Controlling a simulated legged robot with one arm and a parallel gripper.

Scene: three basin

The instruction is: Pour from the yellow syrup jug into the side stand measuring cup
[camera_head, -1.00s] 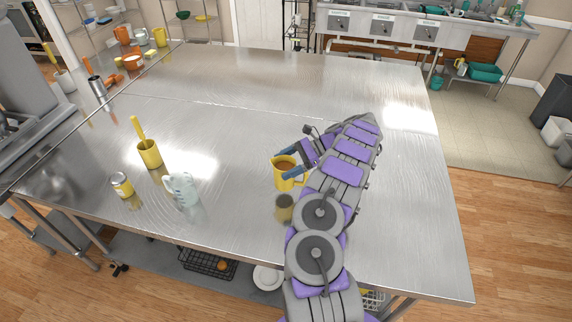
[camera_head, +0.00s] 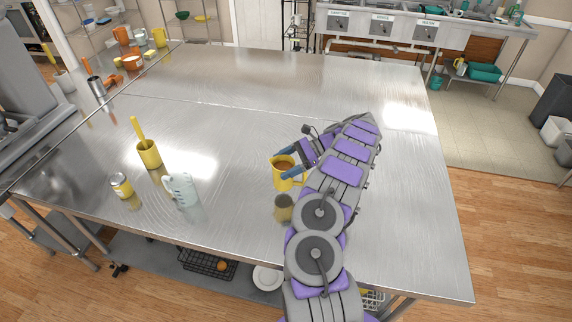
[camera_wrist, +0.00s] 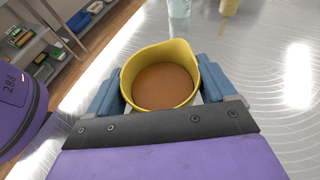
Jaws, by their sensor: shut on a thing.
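The yellow syrup jug (camera_head: 287,177) is upright and holds brown liquid, which shows clearly in the wrist view (camera_wrist: 161,51). My gripper (camera_head: 289,162) is shut on the jug, with one blue finger on each side of it in the wrist view (camera_wrist: 163,88). The jug seems held a little above the steel table, with its reflection below. The pale, translucent measuring cup (camera_head: 182,190) stands upright on the table to the left of the jug, apart from it. It also shows at the top of the wrist view (camera_wrist: 180,8). Its contents cannot be made out.
Several items line the far left edge.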

